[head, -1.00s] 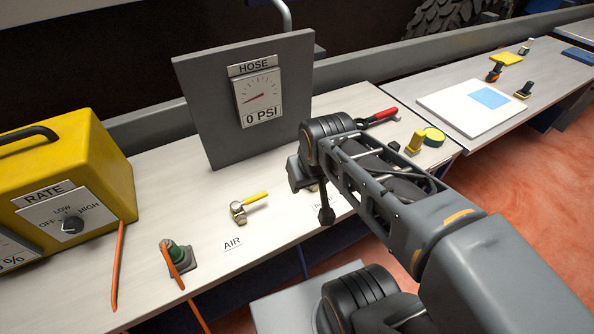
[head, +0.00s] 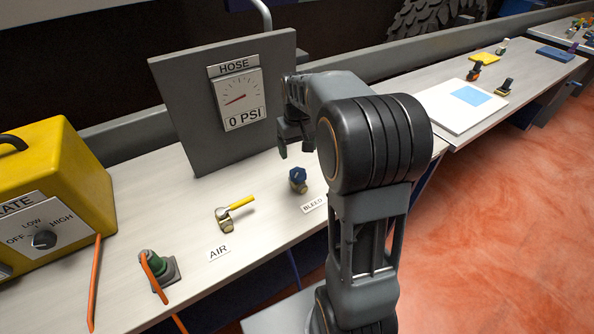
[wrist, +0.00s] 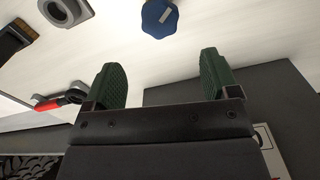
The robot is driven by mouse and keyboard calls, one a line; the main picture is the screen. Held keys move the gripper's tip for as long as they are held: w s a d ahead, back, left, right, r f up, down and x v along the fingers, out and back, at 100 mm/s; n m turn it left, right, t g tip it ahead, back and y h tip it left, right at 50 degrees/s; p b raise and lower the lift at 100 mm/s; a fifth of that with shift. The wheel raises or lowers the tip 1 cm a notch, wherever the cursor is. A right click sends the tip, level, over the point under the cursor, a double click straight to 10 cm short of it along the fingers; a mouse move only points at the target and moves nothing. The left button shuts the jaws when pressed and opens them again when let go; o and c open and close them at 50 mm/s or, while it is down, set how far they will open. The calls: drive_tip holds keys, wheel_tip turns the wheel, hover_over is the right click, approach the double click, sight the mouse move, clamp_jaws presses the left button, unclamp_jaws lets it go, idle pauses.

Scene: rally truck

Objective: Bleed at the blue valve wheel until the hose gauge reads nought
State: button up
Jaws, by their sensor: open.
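The blue valve wheel (head: 298,174) stands on the bench behind the BLEED label (head: 313,206). It also shows at the top of the wrist view (wrist: 160,17), with a pale mark on its top. The hose gauge (head: 240,100) on the grey upright panel reads 0 PSI. My gripper (head: 295,146) is above and a little behind the wheel in the head view. Its two green-padded fingers (wrist: 162,78) are apart, with nothing between them, and the wheel lies clear of their tips.
A yellow-handled air valve (head: 230,211) stands left of the wheel, by the AIR label. A green fitting with an orange hose (head: 152,262) and a yellow box (head: 62,180) are further left. The grey panel (head: 180,100) rises close to my gripper. A red-handled tool (wrist: 62,100) shows in the wrist view.

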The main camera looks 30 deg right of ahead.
sight(297, 171)
wheel_tip(297, 171, down, 9)
drive_tip(key=shift+f, duration=0.15)
idle(0.4)
drive_tip(key=c, duration=0.9)
